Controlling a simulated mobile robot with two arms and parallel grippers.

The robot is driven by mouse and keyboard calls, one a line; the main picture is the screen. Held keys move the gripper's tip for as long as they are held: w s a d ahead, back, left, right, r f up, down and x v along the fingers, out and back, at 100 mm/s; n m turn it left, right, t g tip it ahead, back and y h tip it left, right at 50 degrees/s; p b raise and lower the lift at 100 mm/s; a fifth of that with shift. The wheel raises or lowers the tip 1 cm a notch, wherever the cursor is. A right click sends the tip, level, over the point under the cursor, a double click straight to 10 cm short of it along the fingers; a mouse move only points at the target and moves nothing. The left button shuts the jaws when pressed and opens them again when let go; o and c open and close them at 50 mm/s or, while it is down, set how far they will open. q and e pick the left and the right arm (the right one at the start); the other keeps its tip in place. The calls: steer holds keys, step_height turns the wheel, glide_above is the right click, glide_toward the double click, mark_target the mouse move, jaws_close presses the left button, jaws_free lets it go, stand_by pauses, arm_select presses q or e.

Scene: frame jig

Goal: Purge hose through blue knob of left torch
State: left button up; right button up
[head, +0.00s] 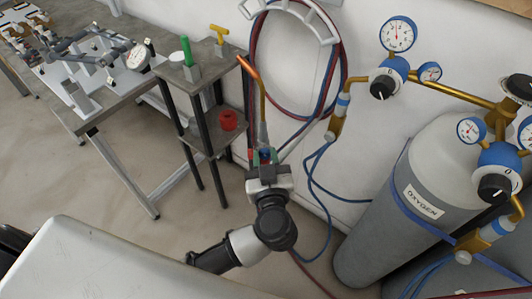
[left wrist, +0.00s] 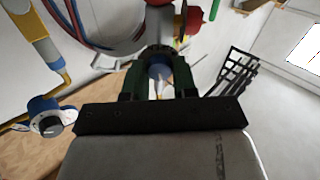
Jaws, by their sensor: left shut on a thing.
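The torch has a copper tip (head: 250,72) pointing up and a grey body below it. It stands upright above my left gripper (head: 265,158). The torch's blue knob (head: 266,154) sits between the fingers, and the left wrist view shows the blue knob (left wrist: 160,71) with a dark green finger on each side. My left gripper (left wrist: 159,80) is shut on it. A red knob (left wrist: 193,19) shows just beyond the fingers. Red and blue hoses (head: 256,50) hang coiled on a wall bracket. My right gripper is not in view.
A grey oxygen cylinder (head: 375,225) with blue regulators and gauges (head: 398,34) stands at right. A small two-level stand (head: 218,140) holds a red cup-like item (head: 228,120). A workbench (head: 110,100) with a frame jig is at left. Open floor (head: 110,210) lies between.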

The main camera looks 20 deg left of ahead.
arm_select(q)
steer(key=n+p, duration=0.2)
steer(key=shift+r+n, duration=0.15)
steer(key=shift+n, duration=0.15)
steer(key=n+p, duration=0.1)
steer(key=n, duration=0.1)
steer(key=shift+s+n+p, duration=0.1)
steer(key=shift+n+p, duration=0.2)
steer(key=shift+n, duration=0.1)
steer(key=n, duration=0.3)
steer(key=shift+p, duration=0.4)
steer(key=shift+f+n, duration=0.15)
steer(key=shift+n, duration=0.85)
steer(key=shift+f+n, duration=0.1)
steer(key=shift+n, duration=0.9)
steer(key=o, duration=0.9)
steer(key=shift+a, duration=0.1)
